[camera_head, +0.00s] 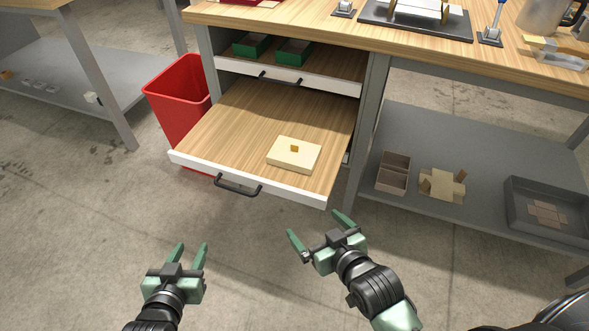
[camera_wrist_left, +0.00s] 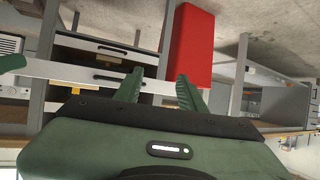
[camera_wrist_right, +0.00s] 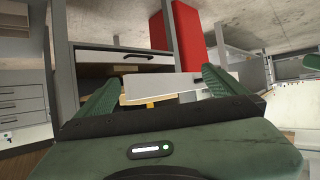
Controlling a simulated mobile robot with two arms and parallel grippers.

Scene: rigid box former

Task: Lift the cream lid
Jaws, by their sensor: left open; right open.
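The cream lid (camera_head: 294,155) lies flat on the wooden bottom of the pulled-out lower drawer (camera_head: 235,120), near its front right corner. It has a small tan square on its top. My right gripper (camera_head: 316,224) is open and empty, in front of and below the drawer's front right corner, apart from the lid. My left gripper (camera_head: 190,246) is open and empty, in front of the drawer and left of my right gripper. The open fingers also show in the left wrist view (camera_wrist_left: 160,88) and the right wrist view (camera_wrist_right: 158,90).
The drawer's white front has a dark handle (camera_head: 238,186). An upper drawer (camera_head: 290,74) holding green trays is above it. A red bin (camera_head: 180,100) stands left of the drawer. A grey shelf (camera_head: 430,220) with boxes is at the right. The floor before the drawer is clear.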

